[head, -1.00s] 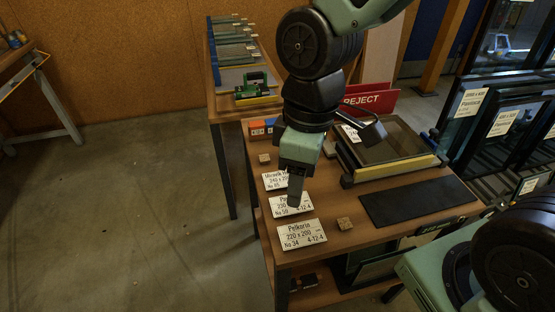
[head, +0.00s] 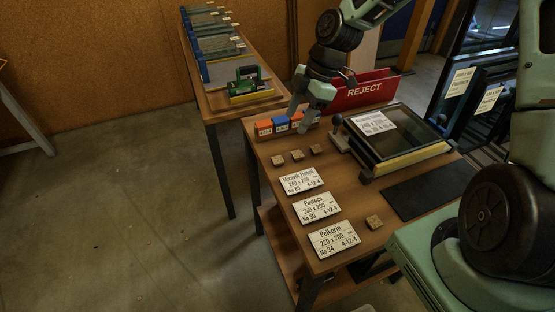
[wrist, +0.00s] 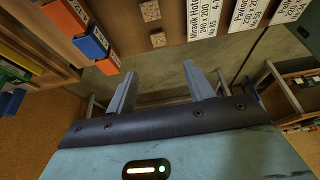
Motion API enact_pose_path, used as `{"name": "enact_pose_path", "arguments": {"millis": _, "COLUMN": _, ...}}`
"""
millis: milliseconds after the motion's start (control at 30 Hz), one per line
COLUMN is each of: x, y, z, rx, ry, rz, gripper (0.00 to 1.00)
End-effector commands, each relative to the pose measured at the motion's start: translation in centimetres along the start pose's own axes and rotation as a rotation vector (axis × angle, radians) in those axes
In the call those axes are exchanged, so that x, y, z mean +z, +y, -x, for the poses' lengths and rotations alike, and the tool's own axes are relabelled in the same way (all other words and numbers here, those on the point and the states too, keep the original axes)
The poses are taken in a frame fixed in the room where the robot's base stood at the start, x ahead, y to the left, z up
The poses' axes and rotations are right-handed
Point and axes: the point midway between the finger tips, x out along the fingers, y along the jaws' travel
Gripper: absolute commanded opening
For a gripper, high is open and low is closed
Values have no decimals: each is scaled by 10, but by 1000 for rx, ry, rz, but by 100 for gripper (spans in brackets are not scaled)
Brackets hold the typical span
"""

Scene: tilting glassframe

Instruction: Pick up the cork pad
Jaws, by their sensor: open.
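Several small square cork pads lie on the wooden table. In the head view three sit in a short row, the left pad (head: 278,160), the middle pad (head: 297,155) and the right pad (head: 316,149). Another pad (head: 374,222) lies alone beside the lowest label card. My gripper (head: 301,115) is open and empty, above the blocks behind the row. In the wrist view my open fingers (wrist: 163,78) point toward the table edge, with two pads (wrist: 158,39) (wrist: 150,10) beyond them. Which pad the task means I cannot tell.
White label cards (head: 320,206) lie in front of the row. Orange and blue blocks (head: 281,123) stand behind it. A framed glass unit (head: 395,135) and a red REJECT bin (head: 365,92) are to the right. A dark mat (head: 425,190) lies nearby.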

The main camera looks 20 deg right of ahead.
Motion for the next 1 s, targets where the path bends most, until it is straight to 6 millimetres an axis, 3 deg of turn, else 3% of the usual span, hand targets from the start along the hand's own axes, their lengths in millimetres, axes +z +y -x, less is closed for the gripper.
{"name": "enact_pose_path", "arguments": {"millis": 100, "x": -1, "y": -1, "z": -26, "rx": -6, "ry": 0, "rz": 2, "gripper": 53}}
{"name": "enact_pose_path", "arguments": {"millis": 300, "x": -1, "y": -1, "z": -59, "rx": -4, "ry": 0, "rz": 0, "gripper": 53}}
{"name": "enact_pose_path", "arguments": {"millis": 567, "x": 0, "y": 0, "z": -77, "rx": -2, "ry": 0, "rz": -2, "gripper": 53}}
{"name": "enact_pose_path", "arguments": {"millis": 833, "x": 3, "y": 2, "z": -114, "rx": -3, "ry": 0, "rz": -2, "gripper": 53}}
{"name": "enact_pose_path", "arguments": {"millis": 1000, "x": 3, "y": 2, "z": -121, "rx": 1, "ry": -1, "rz": -2, "gripper": 53}}
